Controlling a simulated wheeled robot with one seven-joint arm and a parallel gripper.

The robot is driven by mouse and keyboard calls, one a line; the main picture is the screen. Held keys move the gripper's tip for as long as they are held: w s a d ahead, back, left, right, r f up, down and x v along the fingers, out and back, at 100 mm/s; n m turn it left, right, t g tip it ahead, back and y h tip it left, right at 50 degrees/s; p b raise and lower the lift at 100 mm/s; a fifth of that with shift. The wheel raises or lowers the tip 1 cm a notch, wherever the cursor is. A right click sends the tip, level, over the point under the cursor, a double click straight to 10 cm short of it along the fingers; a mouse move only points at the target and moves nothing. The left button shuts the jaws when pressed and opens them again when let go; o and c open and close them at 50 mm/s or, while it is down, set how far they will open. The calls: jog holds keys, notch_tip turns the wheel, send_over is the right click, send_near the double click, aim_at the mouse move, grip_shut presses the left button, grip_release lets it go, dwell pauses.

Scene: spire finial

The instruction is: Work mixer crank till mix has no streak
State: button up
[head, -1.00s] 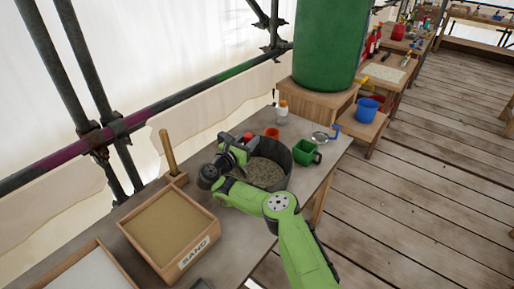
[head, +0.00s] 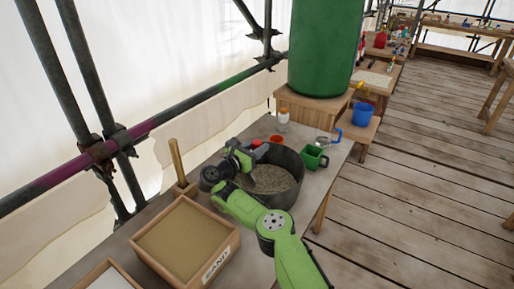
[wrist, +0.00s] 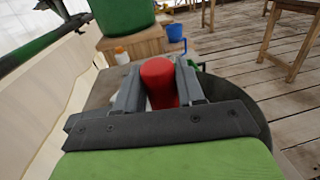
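The mixer is a dark round tub (head: 290,192) on the workbench, with a grey-brown, grainy mix (head: 268,181) inside. The arm hides part of the mix, and I cannot tell whether streaks show in it. My gripper (head: 256,150) is at the tub's far left rim. In the wrist view a red cylindrical crank handle (wrist: 159,82) sits between the two grey fingers of my gripper (wrist: 160,88), which look closed against its sides. The rest of the crank is hidden behind the gripper and arm.
A sand tray (head: 228,247) with a wooden-handled tool (head: 178,162) behind it stands left of the tub. A big green barrel (head: 322,50) stands behind.

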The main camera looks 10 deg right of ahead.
jog(key=o, duration=0.3)
jog(key=shift+a, duration=0.1)
jog(key=p+v, duration=0.2)
jog(key=v, duration=0.1)
jog(key=p+v, duration=0.2)
jog(key=r+p+v, duration=0.1)
jog(key=p+v, duration=0.1)
jog(key=v, duration=0.1)
jog(key=shift+s+a, duration=0.15)
jog(key=shift+a, duration=0.1)
jog(key=p+v, duration=0.2)
jog(key=p, duration=0.1)
jog(key=p+v, duration=0.2)
jog(key=p, duration=0.2)
jog(key=f+p+v, duration=0.1)
jog(key=p+v, duration=0.2)
jog(key=p, duration=0.1)
jog(key=shift+s+d, duration=0.1)
jog(key=shift+s, duration=0.05)
